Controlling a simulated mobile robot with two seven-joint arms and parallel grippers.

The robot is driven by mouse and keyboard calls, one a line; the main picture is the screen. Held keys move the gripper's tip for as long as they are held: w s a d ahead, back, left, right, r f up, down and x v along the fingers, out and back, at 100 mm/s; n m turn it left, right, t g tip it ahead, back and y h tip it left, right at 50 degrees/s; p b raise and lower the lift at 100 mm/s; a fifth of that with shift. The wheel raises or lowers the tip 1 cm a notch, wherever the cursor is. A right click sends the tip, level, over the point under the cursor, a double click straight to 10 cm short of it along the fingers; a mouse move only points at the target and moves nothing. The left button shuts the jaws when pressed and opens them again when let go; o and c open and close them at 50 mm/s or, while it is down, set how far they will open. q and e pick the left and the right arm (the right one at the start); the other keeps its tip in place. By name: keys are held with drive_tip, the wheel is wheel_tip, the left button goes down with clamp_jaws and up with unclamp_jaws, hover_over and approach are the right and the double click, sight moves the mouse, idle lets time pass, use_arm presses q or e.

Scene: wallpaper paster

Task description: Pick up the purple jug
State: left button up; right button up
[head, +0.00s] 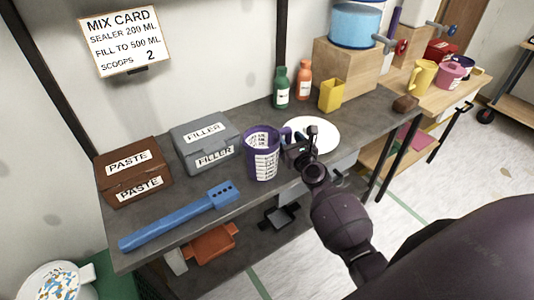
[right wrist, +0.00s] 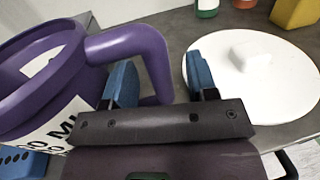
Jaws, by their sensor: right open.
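The purple jug (head: 263,155) stands upright on the grey bench, with a white measuring label on its side. In the right wrist view the jug (right wrist: 40,85) fills the left side, and its purple handle (right wrist: 135,42) curves toward the gripper. My right gripper (head: 300,152) is at the handle side of the jug. Its blue fingers (right wrist: 162,82) are open, one showing inside the handle loop and the other to the right of the handle, with a gap to it. The lower handle is partly hidden by the gripper body. My left gripper is not in view.
A white disc (head: 312,134) lies right of the jug. A grey filler box (head: 205,143), a brown paste box (head: 132,172) and a blue tool (head: 180,217) are to the left. Green (head: 281,88) and orange (head: 303,80) bottles and a yellow container (head: 331,95) stand behind.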

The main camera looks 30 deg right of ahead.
drive_tip(key=shift+c, duration=0.3)
clamp_jaws()
drive_tip(key=shift+r, duration=0.15)
